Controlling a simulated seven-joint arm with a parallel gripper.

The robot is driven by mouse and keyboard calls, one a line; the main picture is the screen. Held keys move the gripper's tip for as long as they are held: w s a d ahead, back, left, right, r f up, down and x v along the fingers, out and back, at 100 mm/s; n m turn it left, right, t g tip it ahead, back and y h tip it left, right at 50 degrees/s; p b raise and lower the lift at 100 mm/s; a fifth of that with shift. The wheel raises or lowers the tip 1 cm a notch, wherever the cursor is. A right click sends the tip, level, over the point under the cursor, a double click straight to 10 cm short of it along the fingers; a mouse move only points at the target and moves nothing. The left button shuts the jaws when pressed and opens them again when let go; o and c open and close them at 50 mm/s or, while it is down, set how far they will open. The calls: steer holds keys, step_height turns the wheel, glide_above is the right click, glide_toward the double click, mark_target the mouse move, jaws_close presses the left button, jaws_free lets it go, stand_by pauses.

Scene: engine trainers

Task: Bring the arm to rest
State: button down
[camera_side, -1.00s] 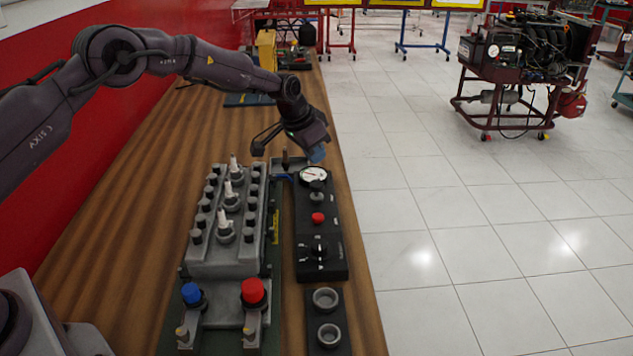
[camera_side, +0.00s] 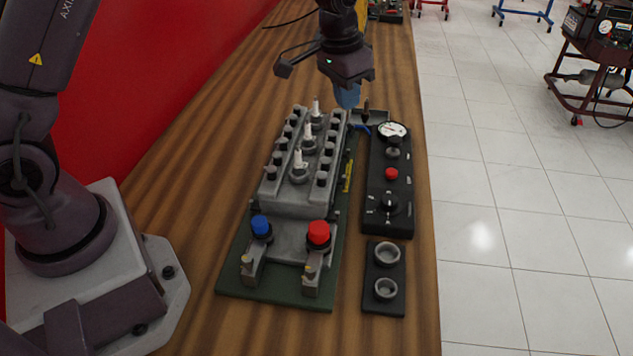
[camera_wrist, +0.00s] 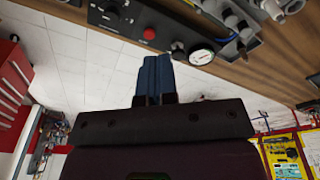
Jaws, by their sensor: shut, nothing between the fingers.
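My gripper (camera_side: 347,96) hangs above the far end of the engine trainer, its blue fingers pointing down. In the wrist view the two blue fingers (camera_wrist: 154,76) lie side by side, shut, with nothing seen between them. The engine trainer (camera_side: 290,205) is a grey block on a green base, with several white-tipped plugs and rows of black knobs. A blue cap (camera_side: 261,226) and a red cap (camera_side: 318,234) sit at its near end. The fingers appear apart from everything below.
A black panel (camera_side: 376,215) with a gauge (camera_side: 392,131), a red button (camera_side: 391,174) and a dial stands right of the trainer. A black holder with two grey cups (camera_side: 386,254) lies nearer. Bare bench (camera_side: 190,185) is free on the left. A cart (camera_side: 600,60) stands on the floor.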

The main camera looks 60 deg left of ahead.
steer(key=s+r+t, duration=0.1)
steer(key=s+r, duration=0.3)
steer(key=s, duration=0.5)
steer(key=s+r+t, duration=0.1)
steer(key=s+r, duration=0.4)
steer(key=s, duration=0.4)
steer(key=s+r+n+t, duration=0.1)
steer(key=s+r+t, duration=0.1)
steer(key=s+r, duration=0.3)
steer(key=shift+s+a+r+y, duration=0.15)
steer(key=shift+s+y, duration=0.15)
steer(key=shift+s, duration=1.9)
